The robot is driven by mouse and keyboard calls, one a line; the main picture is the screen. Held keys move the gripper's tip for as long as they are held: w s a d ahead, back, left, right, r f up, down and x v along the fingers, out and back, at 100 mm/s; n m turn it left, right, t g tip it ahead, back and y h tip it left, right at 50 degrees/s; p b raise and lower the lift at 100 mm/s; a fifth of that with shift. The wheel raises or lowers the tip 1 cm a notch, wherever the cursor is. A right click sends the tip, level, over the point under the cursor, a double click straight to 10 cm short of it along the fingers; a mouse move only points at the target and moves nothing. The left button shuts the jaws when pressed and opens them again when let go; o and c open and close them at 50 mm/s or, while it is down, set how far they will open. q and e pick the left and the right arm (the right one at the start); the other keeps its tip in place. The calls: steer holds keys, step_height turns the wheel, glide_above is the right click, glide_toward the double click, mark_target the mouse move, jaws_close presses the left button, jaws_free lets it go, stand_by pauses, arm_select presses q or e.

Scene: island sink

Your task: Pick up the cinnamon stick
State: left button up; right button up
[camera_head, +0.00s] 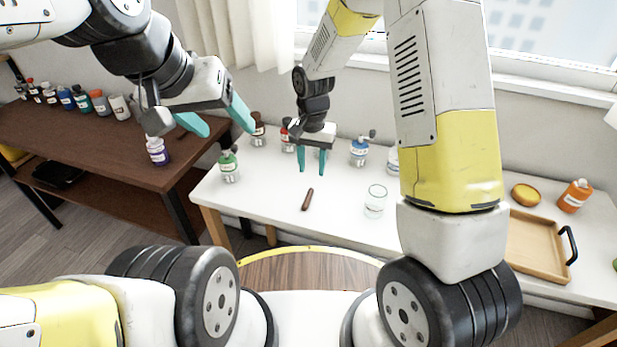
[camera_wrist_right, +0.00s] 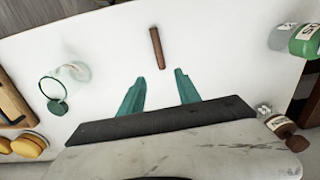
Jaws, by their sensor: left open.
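The cinnamon stick (camera_head: 308,199) is a short brown rod lying on the white table (camera_head: 335,215). In the right wrist view the cinnamon stick (camera_wrist_right: 157,48) lies beyond the fingertips, roughly in line with the gap between them. My right gripper (camera_head: 312,172) is open and empty above the table, behind the stick in the head view; its teal fingers also show in the right wrist view (camera_wrist_right: 157,75). My left gripper (camera_head: 228,132) is open and empty at upper left, above the space between the brown desk and the white table.
A clear glass jar (camera_head: 375,201) stands right of the stick. A green-labelled bottle (camera_head: 229,167) stands to the left, a blue one (camera_head: 359,152) behind. A wooden tray (camera_head: 537,244) lies at the right. The brown desk (camera_head: 85,145) holds several bottles. The table around the stick is clear.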

mark_target(310, 191)
steer(key=f, duration=0.8)
steer(key=shift+s+a+f, duration=0.1)
steer(key=shift+a+f, duration=0.05)
steer(key=shift+a, duration=0.05)
jaws_close()
